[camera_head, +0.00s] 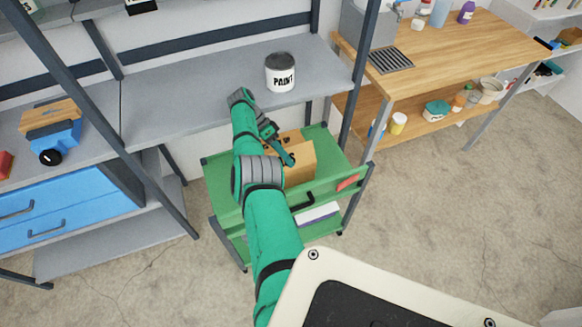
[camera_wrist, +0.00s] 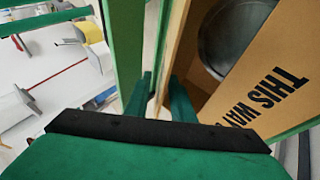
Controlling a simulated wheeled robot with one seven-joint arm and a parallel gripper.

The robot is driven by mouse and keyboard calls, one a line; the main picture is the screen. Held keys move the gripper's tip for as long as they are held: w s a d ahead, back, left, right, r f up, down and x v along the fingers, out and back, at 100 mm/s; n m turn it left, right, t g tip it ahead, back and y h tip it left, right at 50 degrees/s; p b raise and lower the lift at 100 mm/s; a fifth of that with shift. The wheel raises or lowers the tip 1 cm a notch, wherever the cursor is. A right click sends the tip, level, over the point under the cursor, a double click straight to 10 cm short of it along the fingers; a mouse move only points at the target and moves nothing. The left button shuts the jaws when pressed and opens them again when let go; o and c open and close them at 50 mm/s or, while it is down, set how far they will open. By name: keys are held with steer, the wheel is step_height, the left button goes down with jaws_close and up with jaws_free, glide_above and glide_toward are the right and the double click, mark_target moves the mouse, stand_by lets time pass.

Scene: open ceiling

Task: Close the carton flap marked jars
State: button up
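A brown cardboard carton (camera_head: 299,165) stands on the green cart, partly hidden behind my arm in the head view. In the wrist view, a flap or panel of the carton (camera_wrist: 262,75) bears the printed words "THIS WAY", with the rest cut off. A round grey lid or jar top (camera_wrist: 223,38) shows at the carton's opening. I cannot read the word jars anywhere. My gripper (camera_head: 287,156) is beside the carton. In the wrist view, its two green fingers (camera_wrist: 161,97) stand apart, close to the carton's edge. I cannot tell whether they touch it.
The green cart (camera_head: 222,178) has a raised rim and handle. A grey shelf (camera_head: 190,88) with a paint can (camera_head: 281,72) stands behind my arm. A wooden workbench (camera_head: 440,62) is at right. The concrete floor at right is clear.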

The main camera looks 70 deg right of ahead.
mark_target(288, 168)
steer(key=shift+r, duration=1.05)
steer(key=shift+a+r, duration=0.15)
steer(key=shift+r, duration=0.35)
steer(key=shift+s+a+r, duration=0.1)
steer(key=shift+a+r, duration=0.1)
steer(key=shift+r, duration=0.15)
steer(key=shift+s+a+r, duration=0.4)
steer(key=shift+s+a, duration=0.1)
steer(key=shift+s, duration=0.1)
steer(key=shift+s+a+r, duration=0.3)
steer(key=shift+a+r, duration=0.1)
steer(key=shift+r, duration=0.2)
steer(key=s+a+r, duration=0.6)
steer(key=a, duration=0.3)
steer(key=shift+a+r, duration=0.15)
steer(key=shift+r, duration=0.1)
